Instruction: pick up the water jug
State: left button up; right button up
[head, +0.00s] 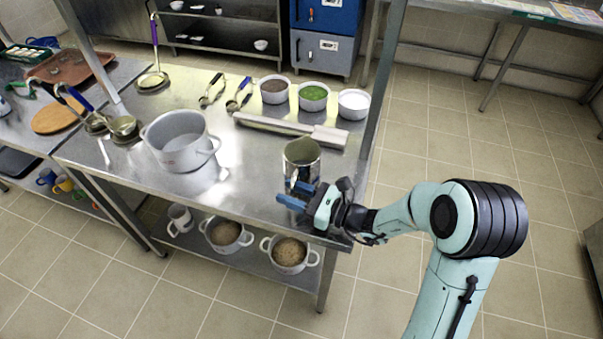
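A steel jug (302,162), open at the top, stands upright near the front right corner of the steel table (240,185). I take it to be the water jug. My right gripper (287,193) is just in front of the jug at the table's front edge. Its two blue fingers are apart with nothing seen between them. The fingers overlap the jug's base in the picture, and I cannot tell whether they touch it. My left gripper is not in view.
A large grey pot (180,143) stands left of the jug. Behind the jug lie a long metal utensil (290,129) and white tubs, one with green contents (313,96). Pots (290,254) stand on the lower shelf. The floor at right is clear.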

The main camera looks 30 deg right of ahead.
grip_shut()
jog(key=shift+r, duration=0.1)
